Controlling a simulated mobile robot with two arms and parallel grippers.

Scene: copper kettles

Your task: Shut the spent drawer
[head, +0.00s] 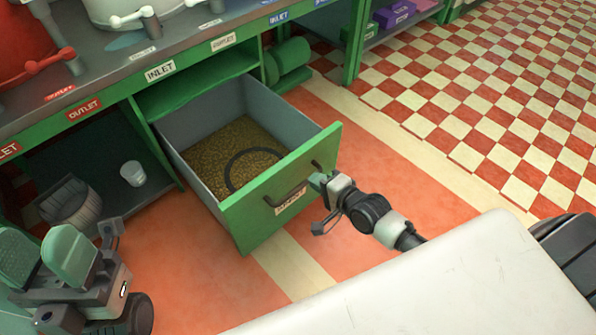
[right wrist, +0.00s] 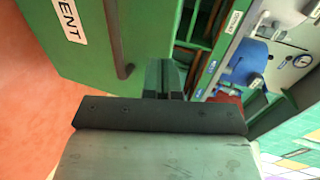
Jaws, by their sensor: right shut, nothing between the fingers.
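The spent drawer (head: 240,215) is pulled well out of the green bench in the head view, showing brown grain and a dark ring inside. Its green front has a dark handle (head: 285,195) and a label. In the right wrist view the drawer front (right wrist: 110,80) fills the upper left, with its handle (right wrist: 118,40) and a label ending "ENT". My right gripper (head: 318,182) is shut and empty at the right end of the drawer front, beside the handle; I cannot tell if it touches. Its fingertips (right wrist: 165,75) also show. My left gripper (head: 45,252) is open and empty, lower left.
A white cup (head: 133,173) and a ribbed grey container (head: 70,205) sit in the open bay left of the drawer. A green cylinder (head: 288,62) lies under the bench behind it. Bare orange floor (head: 400,190) lies to the right.

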